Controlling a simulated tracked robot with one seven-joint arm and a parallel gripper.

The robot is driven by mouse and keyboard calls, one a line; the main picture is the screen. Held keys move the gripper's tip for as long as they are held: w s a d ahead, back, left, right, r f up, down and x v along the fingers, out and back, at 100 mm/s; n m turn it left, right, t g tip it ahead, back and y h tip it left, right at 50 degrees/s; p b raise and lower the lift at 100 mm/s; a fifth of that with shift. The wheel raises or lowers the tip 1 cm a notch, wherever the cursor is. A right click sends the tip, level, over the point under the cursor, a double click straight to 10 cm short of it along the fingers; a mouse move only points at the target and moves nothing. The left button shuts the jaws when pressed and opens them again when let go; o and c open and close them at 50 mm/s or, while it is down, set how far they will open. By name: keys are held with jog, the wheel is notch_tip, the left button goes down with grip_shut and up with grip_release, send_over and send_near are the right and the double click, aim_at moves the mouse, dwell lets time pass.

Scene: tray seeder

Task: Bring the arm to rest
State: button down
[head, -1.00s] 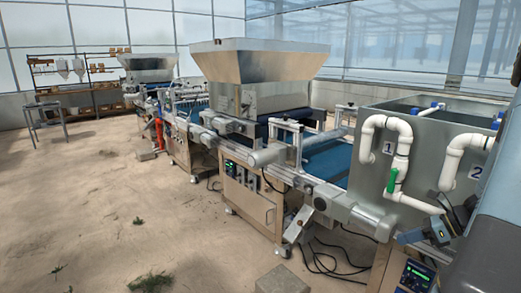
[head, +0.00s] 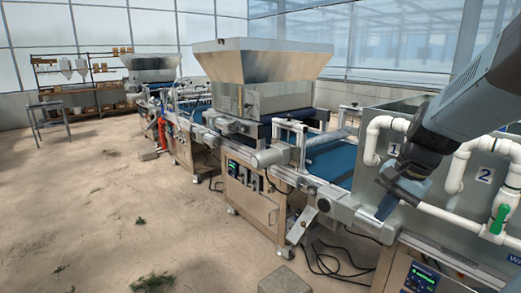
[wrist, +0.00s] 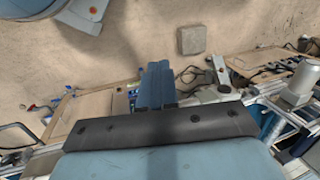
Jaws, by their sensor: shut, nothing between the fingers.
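My gripper (head: 388,203) is at the right of the head view, at the end of my grey-blue arm, in front of the grey tank (head: 345,185) with the white pipes. In the wrist view, its two blue fingers (wrist: 157,86) are together with nothing between them. The gripper covers the lower part of the white pipe marked 1 (head: 371,140), so the handle on that pipe is hidden. I cannot tell whether the gripper touches the pipe or the tank. The white pipe marked 2 (head: 456,168) stands to its right, with a green valve handle (head: 499,218).
The seeder line with its metal hopper (head: 262,65) and blue belt (head: 333,160) runs left and back from the tank. A lit control panel (head: 421,277) is below my gripper. A grey block (head: 284,279) and black cables lie on the floor. The floor at left is open.

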jog(key=s+a+r+n+t+h, duration=0.2)
jog(key=s+a+r+n+t, duration=0.1)
jog(key=s+r+n, duration=0.4)
jog(key=shift+s+a+n+t+h, duration=0.3)
jog(key=shift+s+a+n+t, duration=0.1)
jog(key=shift+n, duration=0.7)
jog(key=shift+r, duration=0.1)
dwell(1.0)
